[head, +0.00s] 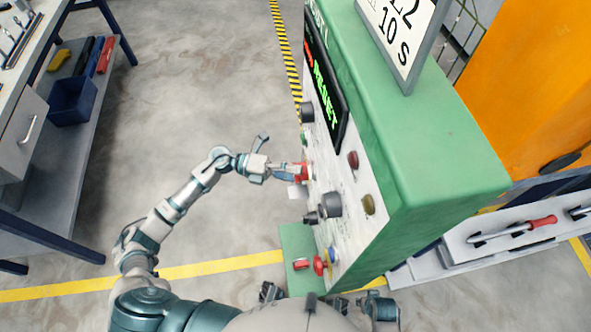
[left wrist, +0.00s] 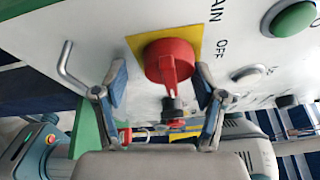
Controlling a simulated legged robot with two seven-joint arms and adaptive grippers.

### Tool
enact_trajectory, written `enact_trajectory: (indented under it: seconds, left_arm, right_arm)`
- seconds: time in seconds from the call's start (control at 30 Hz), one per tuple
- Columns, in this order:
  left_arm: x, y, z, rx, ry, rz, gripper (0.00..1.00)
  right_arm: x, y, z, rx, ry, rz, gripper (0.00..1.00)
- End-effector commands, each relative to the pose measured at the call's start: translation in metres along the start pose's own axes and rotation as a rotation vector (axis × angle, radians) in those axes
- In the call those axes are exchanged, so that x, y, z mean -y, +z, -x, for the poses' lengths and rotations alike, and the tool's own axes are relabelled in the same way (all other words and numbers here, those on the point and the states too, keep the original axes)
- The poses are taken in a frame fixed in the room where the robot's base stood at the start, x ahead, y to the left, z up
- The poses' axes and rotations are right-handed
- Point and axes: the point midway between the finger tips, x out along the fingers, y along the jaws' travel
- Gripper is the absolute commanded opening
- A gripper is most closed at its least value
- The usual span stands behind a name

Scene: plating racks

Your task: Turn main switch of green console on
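The green console (head: 425,150) stands right of centre in the head view, with a white front panel of knobs and buttons. Its main switch is a red rotary knob (left wrist: 168,62) on a yellow plate in the left wrist view, with the words "AIN" and "OFF" printed beside it. The knob's grip bar points toward the lower part of that view. My left gripper (left wrist: 161,80) is open, with one finger on each side of the knob and a visible gap at the left finger. In the head view my left gripper (head: 290,172) reaches the panel and partly hides the switch. My right gripper is not seen.
A dark display (head: 325,88) on the console shows green text. A workbench (head: 25,120) stands at the left, with clear floor between.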

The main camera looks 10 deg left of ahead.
Motion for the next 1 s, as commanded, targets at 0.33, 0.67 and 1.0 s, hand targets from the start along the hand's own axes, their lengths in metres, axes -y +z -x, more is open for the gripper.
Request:
enact_trajectory:
  seconds: [0.33,0.67,1.0]
  left_arm:
    - [0.004,0.003,0.002,0.006,-0.006,-0.005,0.77]
    - [0.002,0.003,0.061,0.009,-0.003,-0.001,0.77]
    - [0.0,0.002,0.117,0.006,-0.004,-0.001,0.77]
  right_arm:
    - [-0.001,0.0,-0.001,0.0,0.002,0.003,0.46]
    - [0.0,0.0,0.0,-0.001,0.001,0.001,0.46]
    - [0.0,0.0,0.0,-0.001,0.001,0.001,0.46]
